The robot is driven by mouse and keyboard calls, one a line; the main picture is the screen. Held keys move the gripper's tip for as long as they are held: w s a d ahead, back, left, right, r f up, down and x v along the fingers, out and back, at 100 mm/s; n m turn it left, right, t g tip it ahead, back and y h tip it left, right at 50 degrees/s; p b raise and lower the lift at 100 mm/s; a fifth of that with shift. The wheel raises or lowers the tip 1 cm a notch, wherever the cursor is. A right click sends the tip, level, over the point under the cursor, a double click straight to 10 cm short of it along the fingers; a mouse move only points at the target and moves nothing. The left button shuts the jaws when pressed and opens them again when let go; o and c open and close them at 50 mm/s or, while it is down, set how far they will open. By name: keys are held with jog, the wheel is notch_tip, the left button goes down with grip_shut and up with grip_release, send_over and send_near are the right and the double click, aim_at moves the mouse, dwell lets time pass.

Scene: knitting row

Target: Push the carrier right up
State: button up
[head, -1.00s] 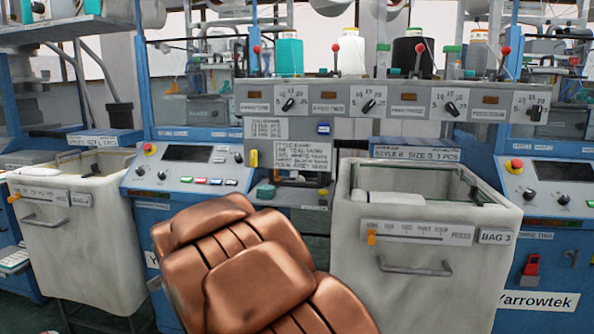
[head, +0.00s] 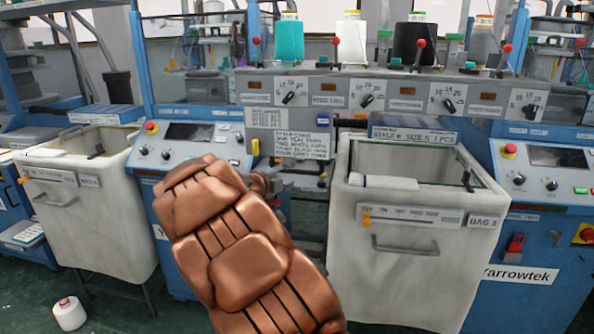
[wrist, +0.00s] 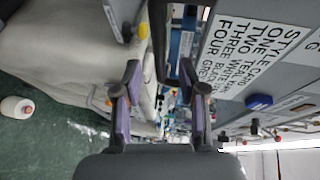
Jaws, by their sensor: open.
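No part is clearly labelled as the carrier, and I cannot tell which it is. A small upright yellow tab (head: 255,147) sits at the lower left of the style card panel (head: 302,144) in the head view. My copper arm reaches toward that panel and hides the area to the lower left of it; my gripper's fingers do not show there. In the wrist view my gripper (wrist: 160,95) is open with nothing between its fingers. A yellow piece (wrist: 141,32) shows past the left finger, and the style card (wrist: 250,55) lies to the right.
White bins stand on the left (head: 95,210) and right (head: 395,255). Control panels (head: 190,150) flank the middle. Teal (head: 289,40), white (head: 350,42) and black (head: 411,42) yarn cones stand above the knobs. A loose cone (head: 70,313) lies on the floor at left.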

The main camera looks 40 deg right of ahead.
aim_at(295, 172)
jog(key=shift+p+x, duration=0.35)
jog(key=shift+x, duration=2.55)
jog(key=shift+c, duration=0.3)
grip_shut()
